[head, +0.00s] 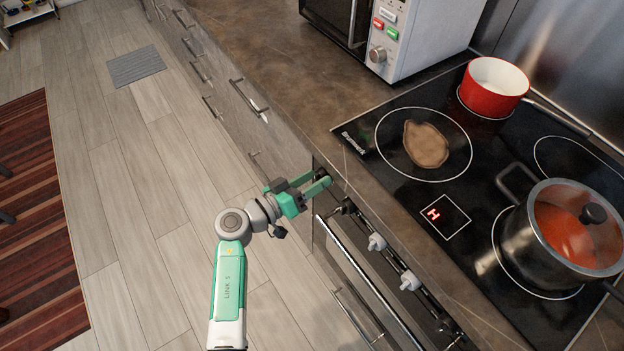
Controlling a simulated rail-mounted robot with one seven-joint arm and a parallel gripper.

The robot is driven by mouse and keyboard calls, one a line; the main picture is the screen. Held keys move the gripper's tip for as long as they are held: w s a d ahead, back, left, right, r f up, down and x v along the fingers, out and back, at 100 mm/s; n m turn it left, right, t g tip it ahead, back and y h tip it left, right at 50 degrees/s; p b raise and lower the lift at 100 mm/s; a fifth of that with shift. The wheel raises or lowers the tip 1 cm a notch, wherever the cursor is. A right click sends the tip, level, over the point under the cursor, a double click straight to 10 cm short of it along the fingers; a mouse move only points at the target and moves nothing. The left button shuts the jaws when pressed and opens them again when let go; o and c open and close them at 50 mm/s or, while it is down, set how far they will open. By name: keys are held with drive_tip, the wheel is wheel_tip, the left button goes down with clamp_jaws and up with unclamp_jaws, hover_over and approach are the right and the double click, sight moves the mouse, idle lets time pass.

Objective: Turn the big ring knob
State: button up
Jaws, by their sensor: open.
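My gripper (319,178) is open at the left end of the oven's front panel. Its two green fingers point toward the panel, and a small dark part, perhaps a knob, shows by the tips. I cannot tell whether the fingers touch or surround it. Farther right along the panel are a dark knob (347,206), a white knob (377,242) and a second white knob (410,281). Which of them is the big ring knob is not clear. The black cooktop (400,195) above has several white rings and a red lit "H".
A long oven handle (362,275) runs below the knobs. On the cooktop are a brown flat piece (426,145), a red pot (492,88) and a steel pot with a glass lid (560,240). A microwave (400,35) stands behind.

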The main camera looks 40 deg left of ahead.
drive_tip(key=s+a+p, duration=0.1)
drive_tip(key=s+p, duration=0.1)
drive_tip(key=s, duration=0.5)
drive_tip(key=shift+s+r, duration=0.15)
drive_tip(key=shift+s, duration=0.25)
